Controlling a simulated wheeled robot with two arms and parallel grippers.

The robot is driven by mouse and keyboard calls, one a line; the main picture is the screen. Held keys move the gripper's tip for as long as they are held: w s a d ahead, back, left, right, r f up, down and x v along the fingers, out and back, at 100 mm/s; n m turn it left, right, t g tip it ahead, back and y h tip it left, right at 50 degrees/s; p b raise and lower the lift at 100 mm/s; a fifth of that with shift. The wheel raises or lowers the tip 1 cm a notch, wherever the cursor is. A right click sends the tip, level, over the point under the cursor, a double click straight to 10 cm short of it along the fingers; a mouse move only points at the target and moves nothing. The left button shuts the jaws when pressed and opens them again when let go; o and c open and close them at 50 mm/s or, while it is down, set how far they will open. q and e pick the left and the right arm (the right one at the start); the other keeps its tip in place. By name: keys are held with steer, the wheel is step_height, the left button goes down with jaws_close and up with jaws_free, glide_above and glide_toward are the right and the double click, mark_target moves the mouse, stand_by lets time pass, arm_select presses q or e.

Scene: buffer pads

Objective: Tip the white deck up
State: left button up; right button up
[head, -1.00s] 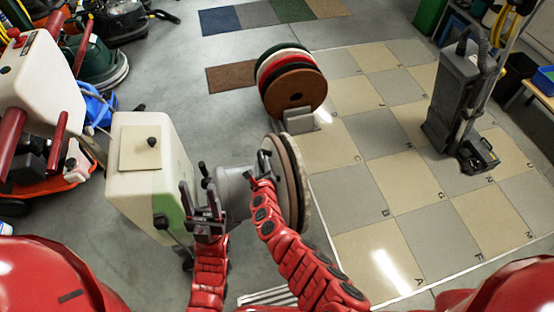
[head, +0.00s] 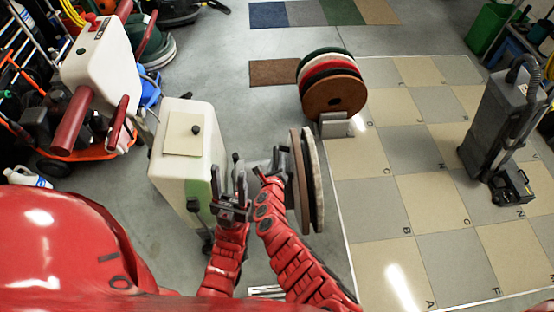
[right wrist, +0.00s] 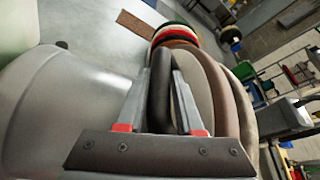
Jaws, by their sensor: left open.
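The white deck (head: 170,165), a bulky white body with a beige panel on top and a green patch, stands on the grey floor left of my arms. A grey rounded housing shows beside it in the right wrist view (right wrist: 60,110). Round pads (head: 317,185) stand on edge at its right, beige outside with a dark layer. My left gripper (head: 230,190) is open beside the deck's right side, with fingers up. My right gripper (right wrist: 160,80) is at the pads' near side. Its fingers straddle a black rim (right wrist: 158,95) and seem closed on it; the contact is partly hidden.
A rack of coloured pads (head: 332,95) stands behind on a grey block (head: 335,125). A checkered tile floor (head: 385,195) lies to the right, with a dark upright vacuum (head: 495,125) on it. Another white machine with red cylinders (head: 100,50) crowds the upper left.

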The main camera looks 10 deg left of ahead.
steer(key=shift+o, duration=1.4)
steer(key=shift+w, duration=0.1)
steer(key=shift+s+r+p, duration=0.25)
steer(key=shift+s+p, duration=0.05)
steer(key=shift+p, duration=0.15)
steer(key=p+v, duration=0.8)
steer(key=v, duration=0.8)
steer(key=shift+s+d, duration=0.15)
steer(key=shift+s, duration=0.2)
steer(key=shift+r, duration=0.1)
